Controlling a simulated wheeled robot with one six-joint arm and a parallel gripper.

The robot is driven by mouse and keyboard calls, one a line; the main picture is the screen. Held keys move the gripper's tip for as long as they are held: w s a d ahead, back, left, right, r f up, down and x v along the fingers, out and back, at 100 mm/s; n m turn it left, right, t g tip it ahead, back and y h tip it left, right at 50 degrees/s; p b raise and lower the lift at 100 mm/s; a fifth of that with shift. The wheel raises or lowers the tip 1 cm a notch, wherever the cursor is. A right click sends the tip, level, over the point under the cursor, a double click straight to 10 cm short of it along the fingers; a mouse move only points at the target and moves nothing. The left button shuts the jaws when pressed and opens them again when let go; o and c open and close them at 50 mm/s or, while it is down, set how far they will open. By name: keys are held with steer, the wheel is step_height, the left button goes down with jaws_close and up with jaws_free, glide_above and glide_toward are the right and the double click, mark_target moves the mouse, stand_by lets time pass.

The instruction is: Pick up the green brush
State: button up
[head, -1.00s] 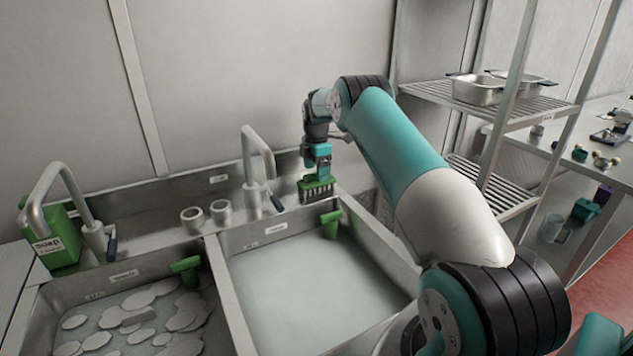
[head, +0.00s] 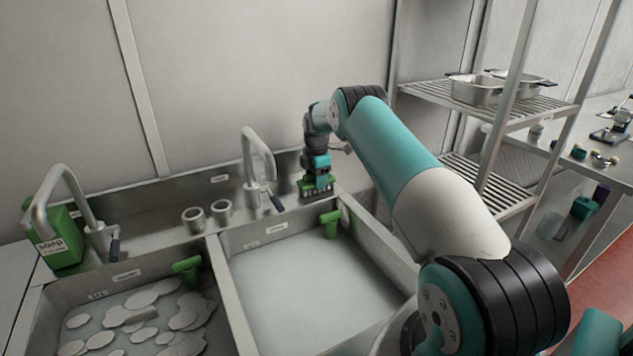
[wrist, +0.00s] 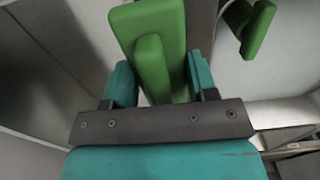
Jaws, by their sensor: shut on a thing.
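The green brush (head: 319,187) is upright with dark bristles down, at the back ledge of the right sink, right of the tap. My gripper (head: 317,172) is directly above it and shut on its upper part. In the wrist view the green brush (wrist: 152,55) lies between the two teal fingers of my gripper (wrist: 160,85), one on each side. The head view does not clearly show whether the bristles touch the ledge.
A green T-shaped handle (head: 330,217) is close by on the right sink (head: 295,290); another handle (head: 187,268) is at the left sink. A tap (head: 258,165), two metal cups (head: 207,215) and a soap bottle (head: 57,238) stand along the back. A wire rack (head: 490,105) is at the right.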

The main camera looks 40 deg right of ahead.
steer(key=shift+r, duration=0.15)
step_height(320, 180, up, 20)
steer(key=b, duration=0.2)
steer(key=o, duration=0.4)
steer(key=shift+c, duration=1.3)
steer(key=shift+f, duration=0.2)
